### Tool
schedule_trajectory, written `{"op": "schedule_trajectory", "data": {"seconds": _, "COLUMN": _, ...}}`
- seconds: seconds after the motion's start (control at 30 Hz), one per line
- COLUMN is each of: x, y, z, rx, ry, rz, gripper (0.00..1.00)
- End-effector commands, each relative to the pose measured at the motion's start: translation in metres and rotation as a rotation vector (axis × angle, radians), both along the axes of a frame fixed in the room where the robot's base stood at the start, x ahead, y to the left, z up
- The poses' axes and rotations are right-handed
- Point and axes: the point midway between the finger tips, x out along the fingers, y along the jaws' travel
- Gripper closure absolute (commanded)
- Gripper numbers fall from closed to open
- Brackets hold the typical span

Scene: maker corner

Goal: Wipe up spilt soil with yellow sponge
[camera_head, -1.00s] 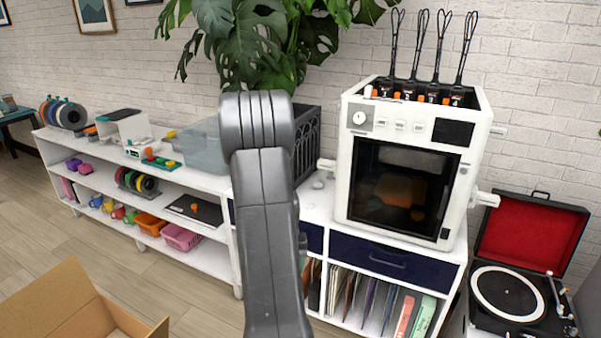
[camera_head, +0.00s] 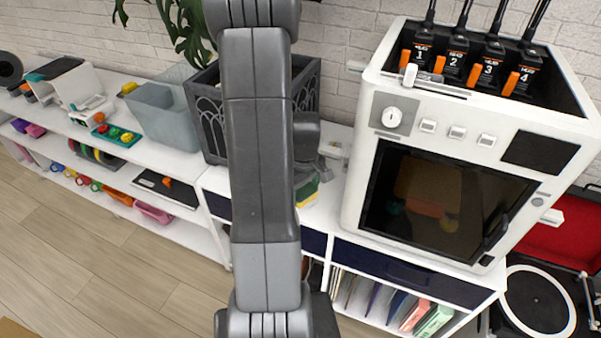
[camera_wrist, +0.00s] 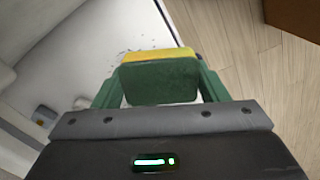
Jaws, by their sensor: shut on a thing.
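My gripper (camera_wrist: 160,88) is shut on the sponge (camera_wrist: 160,55), with one finger on each side of it in the wrist view. The sponge has a yellow layer and a dark green face. Small dark specks of soil (camera_wrist: 121,60) show on the white top beside the sponge's far left edge. In the head view, the sponge (camera_head: 307,188) shows as a small green and yellow patch just right of my arm, low over the white cabinet top (camera_head: 322,210). My arm hides most of that spot. I cannot tell whether the sponge touches the surface.
A white oven-like machine (camera_head: 450,150) stands close on the right of the cabinet top. A dark planter (camera_head: 205,105) stands behind my arm, beside a translucent bin (camera_head: 165,115). The cabinet top's front edge drops to the wooden floor (camera_head: 120,255).

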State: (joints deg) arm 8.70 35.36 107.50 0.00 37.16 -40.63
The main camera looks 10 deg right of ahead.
Motion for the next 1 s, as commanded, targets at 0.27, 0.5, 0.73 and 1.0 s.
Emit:
{"op": "schedule_trajectory", "data": {"seconds": 0.27, "x": -0.002, "y": -0.001, "z": -0.014, "rx": 0.000, "ry": 0.001, "rz": 0.009, "gripper": 0.51}}
{"op": "schedule_trajectory", "data": {"seconds": 0.5, "x": -0.001, "y": -0.001, "z": -0.040, "rx": 0.000, "ry": 0.000, "rz": 0.008, "gripper": 0.51}}
{"op": "schedule_trajectory", "data": {"seconds": 0.73, "x": -0.001, "y": -0.001, "z": -0.058, "rx": -0.001, "ry": 0.001, "rz": 0.008, "gripper": 0.51}}
{"op": "schedule_trajectory", "data": {"seconds": 1.0, "x": -0.001, "y": -0.001, "z": -0.060, "rx": 0.000, "ry": 0.000, "rz": 0.007, "gripper": 0.51}}
